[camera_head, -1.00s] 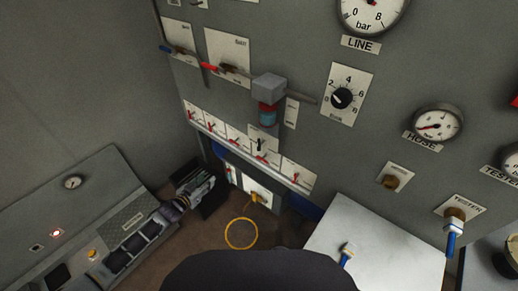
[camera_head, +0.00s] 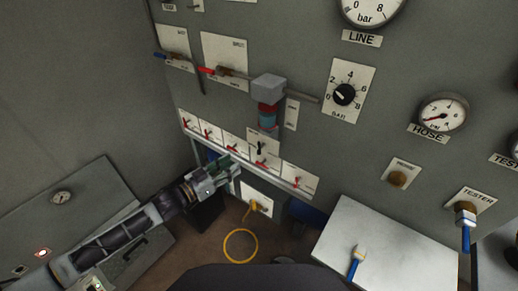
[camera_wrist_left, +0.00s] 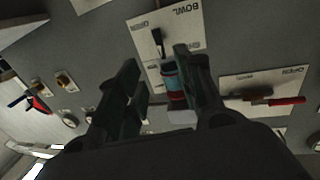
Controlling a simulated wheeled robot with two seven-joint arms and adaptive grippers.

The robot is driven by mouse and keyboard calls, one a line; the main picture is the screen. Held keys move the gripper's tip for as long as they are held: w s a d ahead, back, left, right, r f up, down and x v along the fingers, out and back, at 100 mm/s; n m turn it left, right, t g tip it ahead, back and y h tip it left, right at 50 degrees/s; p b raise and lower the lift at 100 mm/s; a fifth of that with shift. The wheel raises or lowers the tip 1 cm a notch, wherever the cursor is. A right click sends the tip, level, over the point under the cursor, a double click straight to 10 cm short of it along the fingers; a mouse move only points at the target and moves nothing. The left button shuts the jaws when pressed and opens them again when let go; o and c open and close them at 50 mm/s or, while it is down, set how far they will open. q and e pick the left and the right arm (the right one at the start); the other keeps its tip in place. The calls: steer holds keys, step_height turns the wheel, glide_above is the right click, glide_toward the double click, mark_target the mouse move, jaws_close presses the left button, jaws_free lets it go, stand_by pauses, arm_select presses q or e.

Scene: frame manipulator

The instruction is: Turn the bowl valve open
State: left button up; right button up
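The bowl valve has a short black handle (camera_head: 260,147) on a white plate, under the red and blue filter bowl (camera_head: 267,116) on the grey panel. In the left wrist view its plate, lettered BOWL, shows upside down with the black handle (camera_wrist_left: 160,42) beyond the fingers. My left gripper (camera_head: 228,163) is to the left of and below the handle in the head view, near the row of small red levers. In the left wrist view its fingers (camera_wrist_left: 156,68) are apart with nothing gripped between them. I cannot tell the exact gap to the handle. My right gripper is not in view.
Small red levers (camera_head: 233,148) line the panel close to my left gripper. A red-handled valve (camera_head: 212,71) and a blue-handled valve (camera_head: 165,56) are higher up.

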mark_target(259, 154)
arm_select(q)
steer(key=shift+x, duration=6.55)
steer(key=shift+w+d, duration=0.25)
steer(key=shift+w, duration=0.05)
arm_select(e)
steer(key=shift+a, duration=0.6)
